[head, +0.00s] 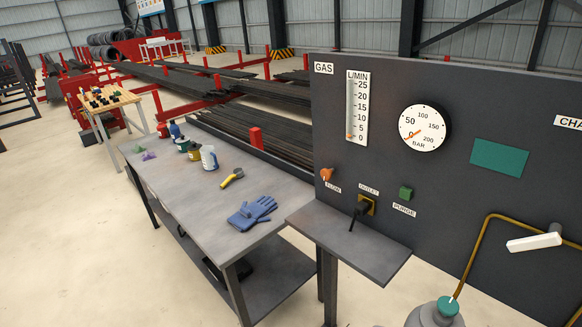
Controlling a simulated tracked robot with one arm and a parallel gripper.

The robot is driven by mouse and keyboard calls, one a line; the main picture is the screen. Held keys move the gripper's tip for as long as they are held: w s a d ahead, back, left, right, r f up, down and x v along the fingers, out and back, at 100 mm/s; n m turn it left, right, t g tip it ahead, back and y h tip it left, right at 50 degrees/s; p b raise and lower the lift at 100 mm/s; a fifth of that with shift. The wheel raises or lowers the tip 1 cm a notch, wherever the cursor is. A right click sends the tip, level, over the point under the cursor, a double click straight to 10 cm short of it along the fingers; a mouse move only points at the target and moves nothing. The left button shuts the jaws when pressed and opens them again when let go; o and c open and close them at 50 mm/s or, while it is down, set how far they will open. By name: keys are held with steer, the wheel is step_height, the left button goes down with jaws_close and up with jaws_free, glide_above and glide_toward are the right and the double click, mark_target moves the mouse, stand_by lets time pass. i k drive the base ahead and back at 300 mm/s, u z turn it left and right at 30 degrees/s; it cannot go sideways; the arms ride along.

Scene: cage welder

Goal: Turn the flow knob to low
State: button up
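The orange flow knob (326,174) is on the left part of the dark gas panel (450,140), just above its FLOW label (333,187). It is small here, and I cannot read its setting. Above it is the white L/MIN flow scale (358,108), marked 0 to 25, with an orange mark near 0. The round BAR gauge (422,128) has its orange needle near 0. My gripper is not in view.
A green PURGE button (405,193) and a black OUTLET fitting (364,207) sit right of the knob. A grey shelf (375,258) juts out below. A steel table (190,180) with blue gloves (252,212) stands left. Open floor lies at far left.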

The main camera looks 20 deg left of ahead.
mark_target(326, 173)
steer(key=u, duration=0.5)
steer(key=i, duration=1.65)
steer(key=z, duration=0.2)
